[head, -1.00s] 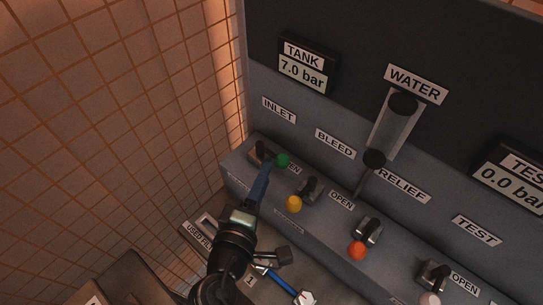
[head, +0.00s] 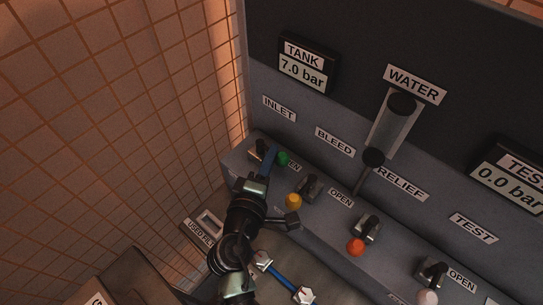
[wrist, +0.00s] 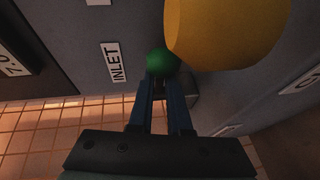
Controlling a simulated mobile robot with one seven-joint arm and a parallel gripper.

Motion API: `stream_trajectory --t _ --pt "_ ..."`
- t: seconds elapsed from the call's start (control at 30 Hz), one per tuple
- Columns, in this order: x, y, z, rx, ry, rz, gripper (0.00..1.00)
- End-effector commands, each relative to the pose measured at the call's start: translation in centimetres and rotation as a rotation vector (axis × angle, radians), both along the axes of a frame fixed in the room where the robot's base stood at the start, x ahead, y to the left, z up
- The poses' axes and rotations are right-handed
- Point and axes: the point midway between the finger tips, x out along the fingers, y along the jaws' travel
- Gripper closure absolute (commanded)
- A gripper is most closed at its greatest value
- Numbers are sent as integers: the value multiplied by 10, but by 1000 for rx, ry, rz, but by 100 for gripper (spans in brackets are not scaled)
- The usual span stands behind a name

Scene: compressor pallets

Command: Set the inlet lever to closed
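The inlet lever has a green knob (head: 283,159) and a dark mount (head: 257,150) below the INLET label (head: 279,108). The knob is beside the partly covered OPEN label. My gripper (head: 271,157) reaches up to the knob from the lower left, its blue fingers overlapping the lever in the head view. In the wrist view the green knob (wrist: 162,62) is at the tips of my gripper (wrist: 161,82). The two fingers stand apart with a gap between them. The lever's arm is mostly hidden, and I cannot tell whether the fingers touch the knob.
The yellow bleed knob (head: 294,200) is close to the right of my wrist and looms large in the wrist view (wrist: 225,30). An orange knob (head: 355,246) and a white knob (head: 428,298) follow along the ledge. A tiled wall (head: 130,120) is at left. The tank gauge (head: 304,67) reads 7.0 bar.

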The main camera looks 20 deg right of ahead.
Motion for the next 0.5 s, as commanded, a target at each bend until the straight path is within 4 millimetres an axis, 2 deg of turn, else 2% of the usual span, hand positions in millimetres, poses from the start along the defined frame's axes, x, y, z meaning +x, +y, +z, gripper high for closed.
stream_trajectory --t 0.5 --pt "-2 -5 -1 -1 5 -14 100"
